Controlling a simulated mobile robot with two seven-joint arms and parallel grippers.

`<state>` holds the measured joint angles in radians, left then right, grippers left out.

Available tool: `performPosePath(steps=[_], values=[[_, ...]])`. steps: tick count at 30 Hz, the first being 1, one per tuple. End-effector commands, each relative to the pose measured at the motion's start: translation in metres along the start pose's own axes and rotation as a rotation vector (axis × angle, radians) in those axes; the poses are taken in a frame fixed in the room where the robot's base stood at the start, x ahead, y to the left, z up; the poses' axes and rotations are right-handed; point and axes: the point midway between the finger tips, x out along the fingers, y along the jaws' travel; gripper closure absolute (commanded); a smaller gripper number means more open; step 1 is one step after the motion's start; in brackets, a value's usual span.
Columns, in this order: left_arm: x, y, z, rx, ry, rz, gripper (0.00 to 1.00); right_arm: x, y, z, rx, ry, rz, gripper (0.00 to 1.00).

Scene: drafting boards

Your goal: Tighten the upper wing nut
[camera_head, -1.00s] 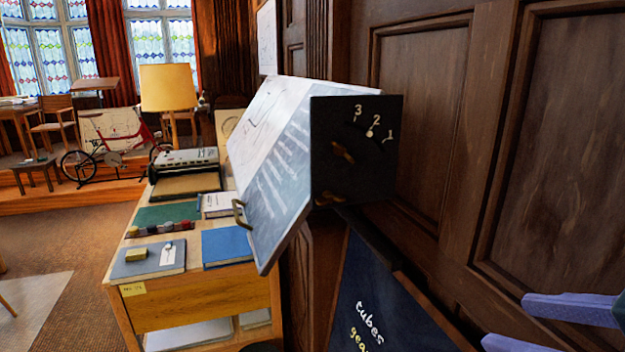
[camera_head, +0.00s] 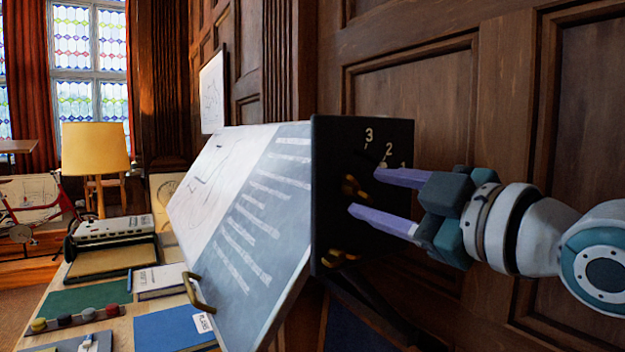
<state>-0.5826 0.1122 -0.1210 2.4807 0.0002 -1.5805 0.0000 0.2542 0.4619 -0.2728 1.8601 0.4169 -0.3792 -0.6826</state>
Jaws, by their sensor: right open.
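The upper wing nut (camera_head: 355,187) is a brass piece on the black end plate (camera_head: 335,140) of the tilted drafting board (camera_head: 240,190). The lower brass wing nut (camera_head: 340,257) is below it on the same plate. My right gripper (camera_head: 364,192) comes in from the right. Its two purple fingers are spread, one higher and one lower, with the tips close in front of the plate near the upper wing nut. I cannot tell whether they touch it. White marks 3, 2 and 1 are on the plate, the 1 partly hidden behind the upper finger. My left gripper is not in view.
Dark wood panelling (camera_head: 420,90) runs close behind my right arm. A wooden desk at the left bears a lamp (camera_head: 95,150), a typewriter-like machine (camera_head: 112,232) and a blue book (camera_head: 170,328). A brass handle (camera_head: 197,293) sticks out from the board's lower edge.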

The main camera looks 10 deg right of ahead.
Motion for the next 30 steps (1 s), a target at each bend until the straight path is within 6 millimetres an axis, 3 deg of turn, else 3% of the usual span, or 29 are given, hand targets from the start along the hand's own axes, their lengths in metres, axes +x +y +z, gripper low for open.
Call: performPosePath(steps=[6, 17, 30], values=[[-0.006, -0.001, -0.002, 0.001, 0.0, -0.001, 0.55, 0.021, 0.001, -0.001, 0.002, 0.001, 0.001, 0.46], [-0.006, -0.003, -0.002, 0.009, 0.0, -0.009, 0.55, 0.025, -0.001, 0.0, 0.0, 0.0, 0.0, 0.46], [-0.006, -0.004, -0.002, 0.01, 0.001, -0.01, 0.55, 0.024, -0.001, 0.0, 0.001, 0.0, 0.0, 0.94]])
